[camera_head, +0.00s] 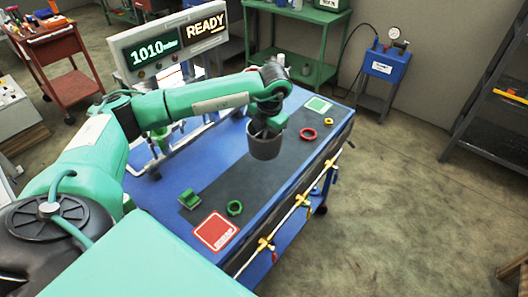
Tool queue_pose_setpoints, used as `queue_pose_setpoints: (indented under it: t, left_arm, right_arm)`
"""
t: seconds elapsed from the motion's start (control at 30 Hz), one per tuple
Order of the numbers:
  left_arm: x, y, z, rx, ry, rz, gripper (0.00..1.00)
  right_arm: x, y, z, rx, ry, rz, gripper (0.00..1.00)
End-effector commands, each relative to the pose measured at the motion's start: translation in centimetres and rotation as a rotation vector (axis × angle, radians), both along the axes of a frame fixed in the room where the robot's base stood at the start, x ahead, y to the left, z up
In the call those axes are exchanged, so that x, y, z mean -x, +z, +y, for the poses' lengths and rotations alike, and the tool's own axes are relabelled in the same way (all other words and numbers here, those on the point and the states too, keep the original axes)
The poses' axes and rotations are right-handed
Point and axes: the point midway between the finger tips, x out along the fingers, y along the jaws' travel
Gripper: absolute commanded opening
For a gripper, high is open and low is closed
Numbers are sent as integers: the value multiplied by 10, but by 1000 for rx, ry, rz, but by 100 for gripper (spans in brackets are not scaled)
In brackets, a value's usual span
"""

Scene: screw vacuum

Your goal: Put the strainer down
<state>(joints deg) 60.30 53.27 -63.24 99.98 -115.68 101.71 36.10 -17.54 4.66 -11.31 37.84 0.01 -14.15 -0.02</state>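My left arm reaches in from the left over a blue workbench (165,215) with a dark mat (230,180). A dark grey cup-shaped piece, which looks like the strainer (265,147), hangs upright under its wrist, above the mat. My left gripper (266,126) appears shut on its upper part; the fingers are too small and dark to make out. On the mat lie a red ring (308,134), a small yellow ring (329,121), a green ring (234,208) and a green block-like part (189,199). My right gripper is not in view.
A display (170,45) reading "1010" and "READY" stands behind. Yellow-handled valves (265,244) line the right edge. The mat's middle has bare room.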

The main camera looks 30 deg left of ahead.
Motion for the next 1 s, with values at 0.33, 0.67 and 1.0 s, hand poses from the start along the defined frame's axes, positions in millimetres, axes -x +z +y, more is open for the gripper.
queue_pose_setpoints:
  t: [0.33, 0.67, 1.0]
  left_arm:
    - [0, -46, 0, -1, 0, 1, 0]
    - [0, -86, 0, 0, -1, 1, 0]
    - [0, -91, 0, 0, -1, -1, 0]
  right_arm:
    - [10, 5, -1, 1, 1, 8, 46]
    - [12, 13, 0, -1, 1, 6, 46]
    - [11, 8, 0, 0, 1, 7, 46]
